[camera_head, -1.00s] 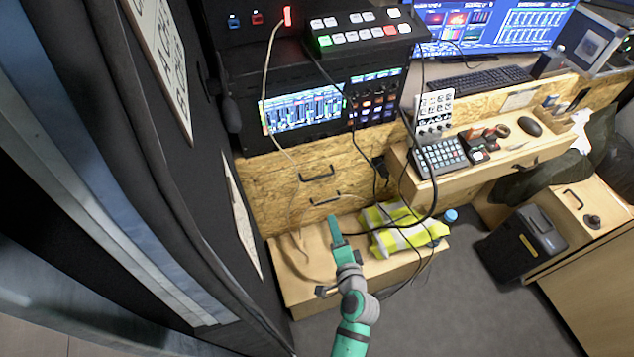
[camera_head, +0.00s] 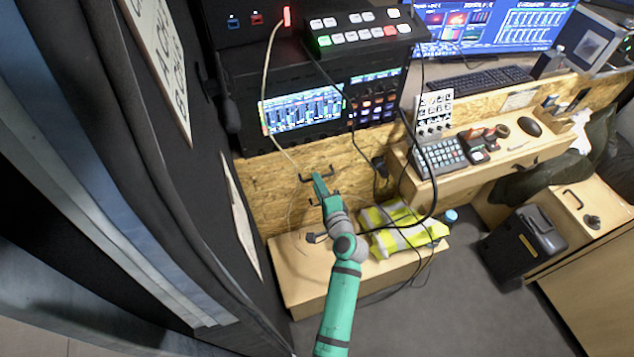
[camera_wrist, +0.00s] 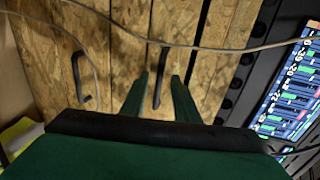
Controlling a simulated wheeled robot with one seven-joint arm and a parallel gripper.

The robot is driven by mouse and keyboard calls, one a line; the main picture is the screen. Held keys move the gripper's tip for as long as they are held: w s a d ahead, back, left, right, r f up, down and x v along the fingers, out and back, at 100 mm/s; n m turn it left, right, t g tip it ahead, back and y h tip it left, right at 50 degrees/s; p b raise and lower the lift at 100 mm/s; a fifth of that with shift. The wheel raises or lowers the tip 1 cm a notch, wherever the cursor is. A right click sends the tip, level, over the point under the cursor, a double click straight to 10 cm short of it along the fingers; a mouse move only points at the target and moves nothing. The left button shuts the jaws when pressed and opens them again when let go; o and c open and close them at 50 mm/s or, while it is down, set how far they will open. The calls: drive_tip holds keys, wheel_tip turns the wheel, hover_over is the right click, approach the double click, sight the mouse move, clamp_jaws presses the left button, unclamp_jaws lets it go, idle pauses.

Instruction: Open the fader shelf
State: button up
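Two dark bar handles sit on the wood-chip panel (camera_head: 265,190) below the audio mixer. In the wrist view the upper handle (camera_wrist: 158,80), on the mixer side, lies between the tips of my gripper (camera_wrist: 161,77). The two green fingers are apart, one on each side of it; I cannot tell whether either touches it. The lower handle (camera_wrist: 77,75) is left of the fingers in that view. In the head view my gripper (camera_head: 318,178) partly covers the upper handle. The panels look flush. Which one is the fader shelf is not labelled.
A thin pale cable (camera_wrist: 200,46) crosses the panel close to the fingertips. The mixer screen (camera_head: 303,108) is above. A wooden box (camera_head: 300,265) with a yellow vest (camera_head: 400,230) stands below. Black cables (camera_head: 375,165) hang to the right.

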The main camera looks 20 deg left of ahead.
drive_tip(key=shift+x, duration=0.8)
drive_tip(key=shift+c, duration=0.3)
clamp_jaws()
